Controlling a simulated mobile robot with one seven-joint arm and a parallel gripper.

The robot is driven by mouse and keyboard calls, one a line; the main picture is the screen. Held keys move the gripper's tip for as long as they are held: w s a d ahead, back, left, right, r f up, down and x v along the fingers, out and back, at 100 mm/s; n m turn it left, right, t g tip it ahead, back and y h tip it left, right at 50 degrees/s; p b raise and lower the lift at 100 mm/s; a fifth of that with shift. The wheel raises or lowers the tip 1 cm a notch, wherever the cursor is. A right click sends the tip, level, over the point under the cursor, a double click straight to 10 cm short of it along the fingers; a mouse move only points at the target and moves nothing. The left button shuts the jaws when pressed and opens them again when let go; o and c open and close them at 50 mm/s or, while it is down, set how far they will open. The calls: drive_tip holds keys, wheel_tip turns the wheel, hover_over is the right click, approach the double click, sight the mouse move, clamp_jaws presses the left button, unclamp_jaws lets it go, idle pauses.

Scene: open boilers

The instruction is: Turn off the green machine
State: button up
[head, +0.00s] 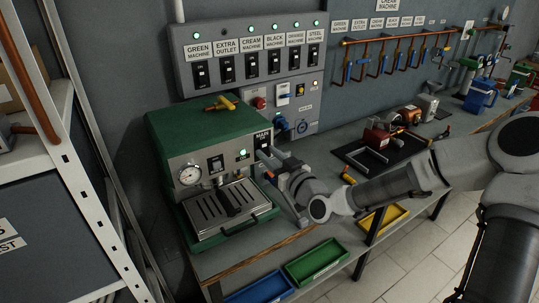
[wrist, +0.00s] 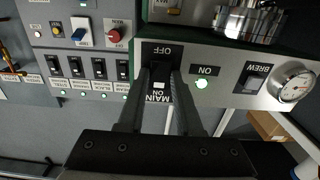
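The green machine (head: 190,125) stands on the bench at the left in the head view. Its front has a gauge, a lit green light and a switch marked MAIN. The wrist view is upside down and shows the black MAIN switch (wrist: 159,85) between ON and OFF labels, with a lit green ON light (wrist: 202,84) beside it. My gripper (head: 269,162) is at the right of the machine's front. In the wrist view my gripper (wrist: 160,78) has its two fingers apart, one on each side of the switch. I cannot tell whether they touch it.
A wall panel (head: 180,58) above holds several labelled switches with lit green lights, one marked GREEN MACHINE (head: 201,75). A yellow-handled valve (head: 221,103) sits on the machine. A drip tray (head: 228,208) juts out below. A white shelf frame (head: 80,190) stands close left.

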clamp_jaws()
drive_tip(key=shift+f, duration=0.1)
drive_tip(key=t+b, duration=0.1)
drive_tip(key=b, duration=0.3)
drive_tip(key=shift+f+y+b, duration=0.3)
drive_tip(key=shift+f+y, duration=0.1)
drive_tip(key=t+b, duration=0.1)
drive_tip(key=b, duration=0.3)
drive_tip(key=shift+w+f+y, duration=0.1)
drive_tip(key=shift+f+y, duration=0.05)
drive_tip(key=shift+y, duration=0.25)
drive_tip(key=shift+t+b, duration=0.4)
drive_tip(key=shift+b, duration=0.65)
drive_tip(key=shift+r, duration=0.25)
drive_tip(key=o, duration=0.6)
unclamp_jaws()
drive_tip(key=shift+c, duration=0.2)
